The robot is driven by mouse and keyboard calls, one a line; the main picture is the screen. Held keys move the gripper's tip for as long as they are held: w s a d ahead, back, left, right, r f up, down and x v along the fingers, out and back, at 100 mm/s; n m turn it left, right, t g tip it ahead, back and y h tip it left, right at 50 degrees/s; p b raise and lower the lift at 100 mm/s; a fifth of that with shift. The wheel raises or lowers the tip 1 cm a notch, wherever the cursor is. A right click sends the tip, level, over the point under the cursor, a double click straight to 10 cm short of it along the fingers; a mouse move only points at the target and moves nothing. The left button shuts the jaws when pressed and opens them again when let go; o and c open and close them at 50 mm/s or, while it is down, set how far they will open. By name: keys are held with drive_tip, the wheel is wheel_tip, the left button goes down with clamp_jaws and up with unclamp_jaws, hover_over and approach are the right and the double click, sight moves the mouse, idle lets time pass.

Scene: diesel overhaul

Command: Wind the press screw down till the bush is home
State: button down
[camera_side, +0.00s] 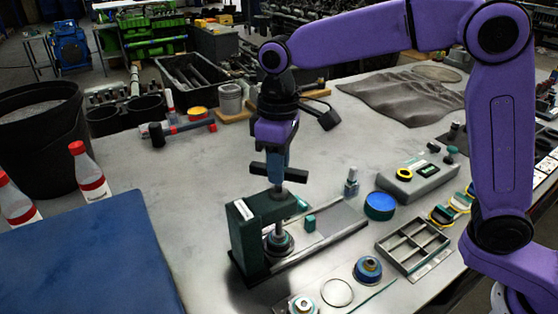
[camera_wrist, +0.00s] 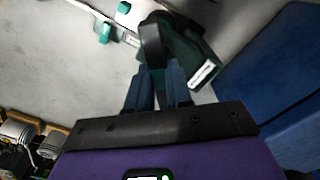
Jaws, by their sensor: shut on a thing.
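The dark green press frame (camera_side: 246,236) stands near the table's middle. Its vertical press screw (camera_side: 279,216) carries a black crossbar handle (camera_side: 294,175) on top. My gripper (camera_side: 277,178) points down from above and is shut on this handle. At the screw's foot is a stack of round metal parts (camera_side: 279,243); the bush is too small to tell apart there. In the wrist view my gripper's blue fingers (camera_wrist: 158,75) are close around the dark handle (camera_wrist: 152,42), with the green press frame (camera_wrist: 190,45) beyond. The bush is hidden there.
A grey divided tray (camera_side: 414,247), a blue round tin (camera_side: 380,205) and a grey box (camera_side: 418,178) stand to the right. Bare table (camera_side: 185,205) lies left of the press.

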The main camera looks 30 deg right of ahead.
drive_tip(key=m, duration=0.5)
drive_tip(key=shift+f+m, duration=0.15)
drive_tip(key=shift+m, duration=0.15)
drive_tip(key=c, duration=1)
unclamp_jaws()
drive_tip(key=shift+c, duration=0.2)
drive_tip(key=shift+r, duration=2.75)
